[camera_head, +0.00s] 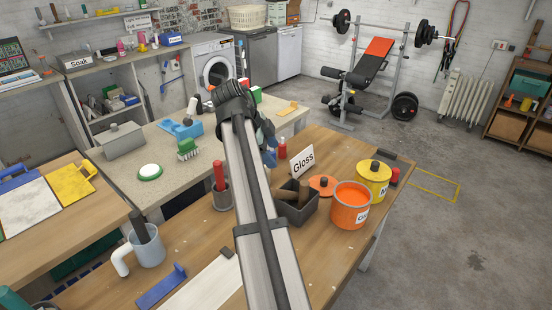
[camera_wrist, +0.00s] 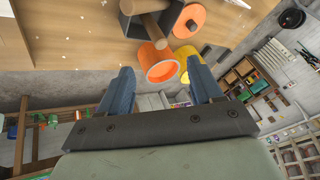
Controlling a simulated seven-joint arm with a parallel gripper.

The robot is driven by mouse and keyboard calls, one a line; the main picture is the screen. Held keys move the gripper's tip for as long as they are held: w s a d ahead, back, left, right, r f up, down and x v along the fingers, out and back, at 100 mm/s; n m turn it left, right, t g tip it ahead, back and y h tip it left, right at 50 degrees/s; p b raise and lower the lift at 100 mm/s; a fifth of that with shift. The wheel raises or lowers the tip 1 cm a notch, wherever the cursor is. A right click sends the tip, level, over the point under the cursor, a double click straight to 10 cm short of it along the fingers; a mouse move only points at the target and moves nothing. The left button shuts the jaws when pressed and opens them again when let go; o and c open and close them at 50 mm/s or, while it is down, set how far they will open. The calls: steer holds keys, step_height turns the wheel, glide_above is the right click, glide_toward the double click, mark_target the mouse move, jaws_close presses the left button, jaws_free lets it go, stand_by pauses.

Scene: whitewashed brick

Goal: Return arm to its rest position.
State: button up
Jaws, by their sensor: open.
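My gripper (camera_wrist: 162,82) is open in the wrist view, with two blue fingers spread apart and nothing between them. In the head view my arm reaches forward over the wooden table (camera_head: 330,260), and the gripper (camera_head: 268,150) is mostly hidden behind the arm's end, with only bits of blue finger showing. In the wrist view the orange pot (camera_wrist: 158,64) shows beyond the fingertips, apart from them.
A white mug (camera_head: 147,250) is at left. Open floor lies right.

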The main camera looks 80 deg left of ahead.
steer(key=shift+s+d+r, duration=0.1)
steer(key=shift+s+r, duration=0.1)
steer(key=shift+r, duration=0.2)
